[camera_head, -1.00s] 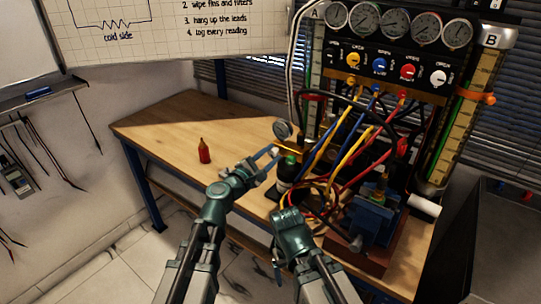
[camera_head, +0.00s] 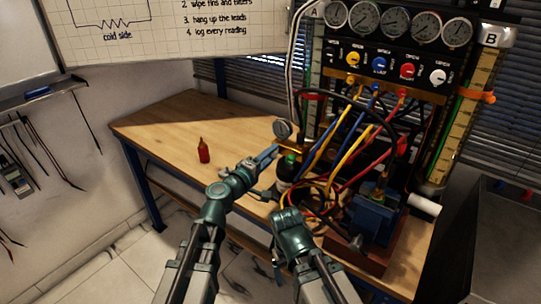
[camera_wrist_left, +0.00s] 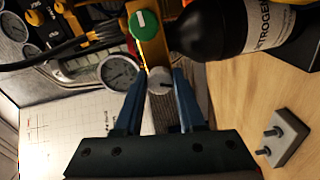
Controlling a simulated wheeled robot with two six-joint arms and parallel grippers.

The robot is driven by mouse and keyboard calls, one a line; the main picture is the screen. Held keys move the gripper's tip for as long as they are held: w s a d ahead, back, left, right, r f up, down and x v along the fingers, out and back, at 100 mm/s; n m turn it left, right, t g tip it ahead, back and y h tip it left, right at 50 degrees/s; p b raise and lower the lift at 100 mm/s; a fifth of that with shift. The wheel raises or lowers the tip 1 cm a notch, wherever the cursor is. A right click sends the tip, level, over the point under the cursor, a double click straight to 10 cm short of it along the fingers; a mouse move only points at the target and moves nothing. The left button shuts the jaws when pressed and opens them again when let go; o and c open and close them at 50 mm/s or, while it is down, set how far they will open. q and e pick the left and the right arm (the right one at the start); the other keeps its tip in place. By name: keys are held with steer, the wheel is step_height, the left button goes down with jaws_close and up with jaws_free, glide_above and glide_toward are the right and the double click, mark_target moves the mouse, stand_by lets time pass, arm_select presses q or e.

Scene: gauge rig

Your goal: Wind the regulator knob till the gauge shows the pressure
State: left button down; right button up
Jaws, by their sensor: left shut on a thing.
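The regulator is a brass body (camera_wrist_left: 152,45) with a round green-faced knob (camera_wrist_left: 144,24) and a silver end knob (camera_wrist_left: 160,80). Its small round gauge (camera_wrist_left: 118,72) also shows in the head view (camera_head: 282,129); its reading is too small to tell. The black nitrogen bottle (camera_wrist_left: 235,28) carries a white label. My left gripper (camera_head: 271,151) reaches to the regulator from the left. In the wrist view its blue fingers (camera_wrist_left: 158,88) are shut on the silver end knob, one on each side. My right arm shows lower in the head view, but its fingers are hidden.
A red bottle (camera_head: 203,152) stands on the wooden bench (camera_head: 165,122), with clear bench around it. Coloured hoses hang before the gauge panel (camera_head: 395,62) on the right. A blue vise (camera_head: 375,215) stands at the front right. A small grey block (camera_wrist_left: 285,138) lies on the bench.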

arm_select(q)
steer(key=shift+f+m, duration=0.1)
steer(key=shift+m, duration=0.6)
steer(key=shift+s, duration=0.1)
steer(key=c, duration=0.5)
jaws_free()
